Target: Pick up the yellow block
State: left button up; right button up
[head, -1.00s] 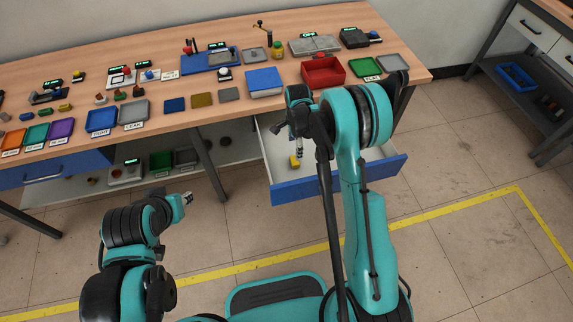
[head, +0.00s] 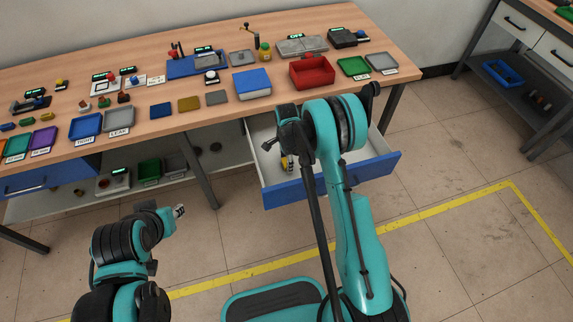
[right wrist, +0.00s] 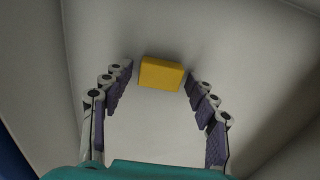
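The yellow block (right wrist: 161,73) lies on the pale floor of the open drawer (head: 378,170). In the right wrist view it sits at the far end of the gap between the fingertips of my right gripper (right wrist: 160,82), with visible space on both sides. That gripper is open and holds nothing. In the head view the yellow block (head: 284,163) is small and partly hidden by my right gripper (head: 287,158), which points down into the drawer. My left gripper (head: 180,211) is away from the workbench at lower left, too small to tell if open.
The drawer's blue front (head: 335,181) and pale side walls surround my right gripper. The workbench top (head: 220,118) above carries a blue box (head: 252,84), a red bin (head: 316,72) and several trays. Floor in front is clear.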

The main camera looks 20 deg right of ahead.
jog(key=c, duration=0.7)
notch_tip(320, 180, up, 10)
jog(key=p, duration=0.3)
jog(key=shift+p, duration=0.4)
